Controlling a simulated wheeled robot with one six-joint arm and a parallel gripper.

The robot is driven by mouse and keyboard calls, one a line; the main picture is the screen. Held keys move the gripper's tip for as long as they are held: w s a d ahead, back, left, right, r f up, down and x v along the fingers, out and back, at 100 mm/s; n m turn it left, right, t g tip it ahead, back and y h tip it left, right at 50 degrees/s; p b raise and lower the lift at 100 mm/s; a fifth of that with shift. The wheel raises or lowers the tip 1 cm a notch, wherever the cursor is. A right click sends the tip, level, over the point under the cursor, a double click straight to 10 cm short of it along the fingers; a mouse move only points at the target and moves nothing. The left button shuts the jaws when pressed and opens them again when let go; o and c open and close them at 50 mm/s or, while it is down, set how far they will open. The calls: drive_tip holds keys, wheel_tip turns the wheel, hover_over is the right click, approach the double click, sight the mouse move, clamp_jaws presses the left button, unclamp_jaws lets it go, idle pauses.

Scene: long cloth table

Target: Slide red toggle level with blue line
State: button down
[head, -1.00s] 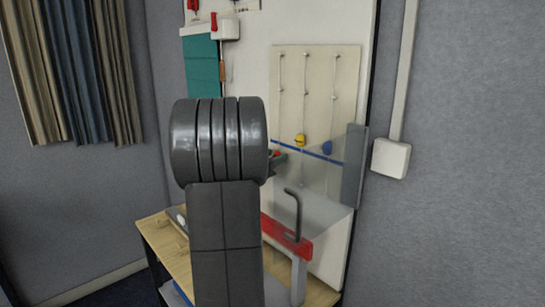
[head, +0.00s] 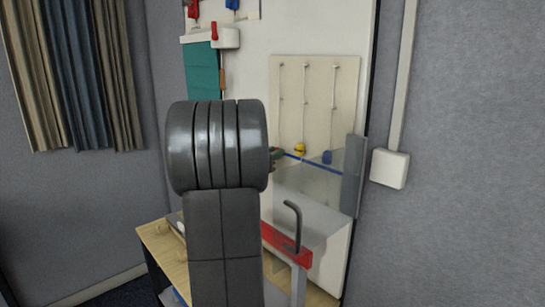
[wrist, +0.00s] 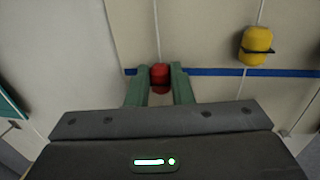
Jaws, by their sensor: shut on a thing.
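The red toggle (wrist: 159,73) sits between the two green fingers of my gripper (wrist: 160,85) in the wrist view. The fingers are shut on it. The blue line (wrist: 220,72) runs across the pale board, and the toggle appears at about its height, with the line showing to both sides. A dark reddish part shows just below the toggle between the fingers. In the head view the blue line (head: 310,161) shows right of my gripper tip (head: 277,154). My arm hides most of the gripper there, and I cannot make out the red toggle.
A yellow toggle (wrist: 257,40) sits on its cord just above the line, right of my gripper. A clear panel with a grey edge (head: 352,175) stands at the board's right. A red clamp-like piece (head: 287,245) is below.

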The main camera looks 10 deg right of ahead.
drive_tip(key=c, duration=1.3)
unclamp_jaws()
drive_tip(key=shift+o, duration=0.2)
drive_tip(key=shift+a, duration=0.1)
drive_tip(key=b+v, duration=0.2)
drive_tip(key=v, duration=1.1)
drive_tip(key=shift+s+a, duration=0.25)
drive_tip(key=shift+d, duration=0.1)
drive_tip(key=p+x, duration=0.2)
drive_tip(key=x, duration=1.1)
drive_tip(key=shift+w+d+f, duration=0.2)
drive_tip(key=shift+w+d, duration=0.05)
